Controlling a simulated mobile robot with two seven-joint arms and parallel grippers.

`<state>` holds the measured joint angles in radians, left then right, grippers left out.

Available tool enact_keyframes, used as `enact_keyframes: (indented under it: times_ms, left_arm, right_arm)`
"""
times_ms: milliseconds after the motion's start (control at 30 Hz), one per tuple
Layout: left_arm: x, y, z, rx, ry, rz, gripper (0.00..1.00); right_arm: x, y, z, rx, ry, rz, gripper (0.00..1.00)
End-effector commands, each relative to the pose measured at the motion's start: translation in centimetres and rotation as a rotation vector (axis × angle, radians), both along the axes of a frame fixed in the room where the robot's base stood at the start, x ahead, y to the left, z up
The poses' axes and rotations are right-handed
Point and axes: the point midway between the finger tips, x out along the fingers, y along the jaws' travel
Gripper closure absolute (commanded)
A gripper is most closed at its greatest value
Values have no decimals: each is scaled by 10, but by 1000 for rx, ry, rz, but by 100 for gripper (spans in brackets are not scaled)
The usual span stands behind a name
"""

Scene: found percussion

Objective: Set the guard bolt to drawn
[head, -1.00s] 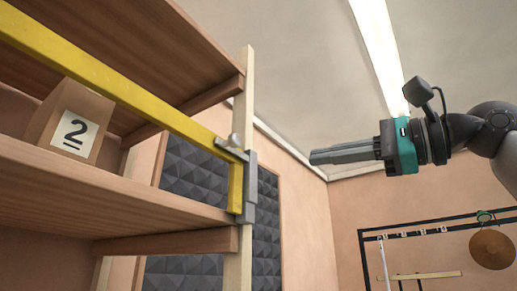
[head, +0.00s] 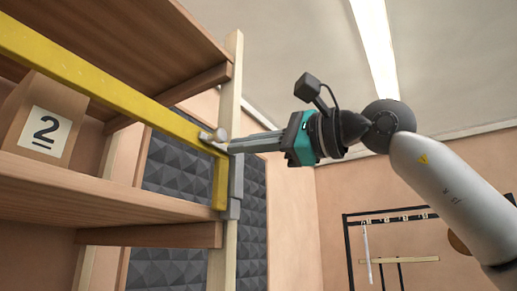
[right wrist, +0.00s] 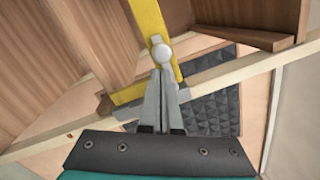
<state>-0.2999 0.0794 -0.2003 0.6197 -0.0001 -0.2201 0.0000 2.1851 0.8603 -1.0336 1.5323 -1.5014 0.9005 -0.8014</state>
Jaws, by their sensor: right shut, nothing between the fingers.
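The guard bolt (head: 219,135) is a small grey bolt with a round knob at the right end of the yellow guard bar (head: 110,90), by the shelf's front post. Its knob (right wrist: 161,52) shows pale and round in the right wrist view. My right gripper (head: 232,146) is shut and empty, its fingers pointing left at the bolt. In the right wrist view its fingertips (right wrist: 161,72) lie just below the knob; I cannot tell whether they touch it. The fingers hide part of the bolt and its grey bracket (head: 235,185). My left gripper is not in view.
The wooden shelf (head: 100,190) bears a box with a "2" label (head: 45,137) behind the guard bar. A pale upright post (head: 222,265) stands at its right end. Dark foam panels (head: 180,175) and a black rack (head: 400,215) are farther back. The room right of the post is open.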

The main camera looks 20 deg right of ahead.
Motion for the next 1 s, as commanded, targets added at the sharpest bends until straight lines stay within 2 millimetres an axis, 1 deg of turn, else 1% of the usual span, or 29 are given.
enact_keyframes:
  times_ms: [400, 667, 1000]
  left_arm:
    - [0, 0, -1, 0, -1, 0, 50]
    - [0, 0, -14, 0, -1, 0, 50]
    - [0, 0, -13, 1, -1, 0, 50]
  right_arm:
    - [-2, 3, 0, -1, -1, 0, 100]
    - [-19, 26, -1, -3, 0, 2, 100]
    - [-19, 25, 0, 1, 1, 0, 100]
